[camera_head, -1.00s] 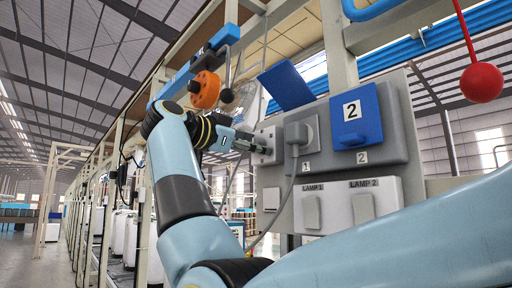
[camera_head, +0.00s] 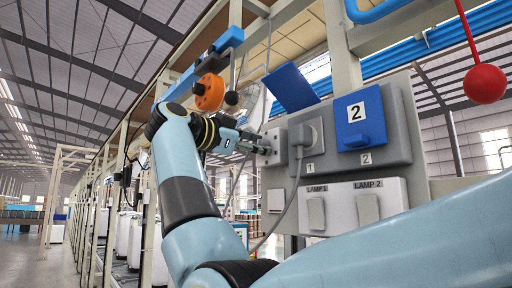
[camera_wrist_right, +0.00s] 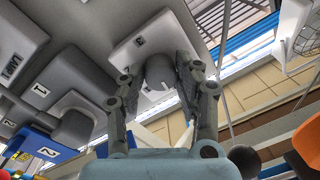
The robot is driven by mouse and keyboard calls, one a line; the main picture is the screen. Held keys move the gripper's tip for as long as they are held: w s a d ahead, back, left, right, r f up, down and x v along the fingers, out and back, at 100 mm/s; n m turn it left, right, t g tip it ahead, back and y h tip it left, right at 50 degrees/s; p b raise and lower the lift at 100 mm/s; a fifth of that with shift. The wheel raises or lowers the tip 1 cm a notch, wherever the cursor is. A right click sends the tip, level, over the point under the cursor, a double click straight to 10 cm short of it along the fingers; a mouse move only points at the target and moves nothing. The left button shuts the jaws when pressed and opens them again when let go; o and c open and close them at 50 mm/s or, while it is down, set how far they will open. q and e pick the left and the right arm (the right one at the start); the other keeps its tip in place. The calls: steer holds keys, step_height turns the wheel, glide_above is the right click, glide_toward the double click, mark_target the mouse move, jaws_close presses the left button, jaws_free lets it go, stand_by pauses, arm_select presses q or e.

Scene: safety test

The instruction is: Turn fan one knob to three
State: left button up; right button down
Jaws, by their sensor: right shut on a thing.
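The fan knob (camera_wrist_right: 158,70) is a grey round knob on a square white plate (camera_wrist_right: 130,53). In the head view this plate (camera_head: 280,143) is at the left end of the grey panel, and the knob is mostly hidden by my gripper. My right gripper (camera_wrist_right: 160,76) has its two fingers on either side of the knob, shut on it. In the head view the right gripper (camera_head: 258,145) reaches the plate from the left. The knob's setting cannot be read. My left gripper is not in view.
Right of the knob are a grey plug with a cable (camera_head: 300,135) and a blue cover marked 2 (camera_head: 360,112). Lamp 1 (camera_head: 316,212) and Lamp 2 (camera_head: 368,208) switches sit below. An orange disc (camera_head: 209,92) is above my wrist; a red ball (camera_head: 485,84) hangs at right.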

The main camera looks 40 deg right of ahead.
steer(key=n+g+b, duration=0.1)
steer(key=n+b, duration=0.1)
steer(key=n, duration=1)
steer(key=n+g+b, duration=0.1)
steer(key=n+b, duration=0.1)
steer(key=n, duration=1)
steer(key=n+b, duration=0.3)
steer(key=n, duration=0.8)
steer(key=shift+w+n+g, duration=0.15)
steer(key=shift+n+g, duration=0.25)
steer(key=c, duration=0.9)
jaws_free()
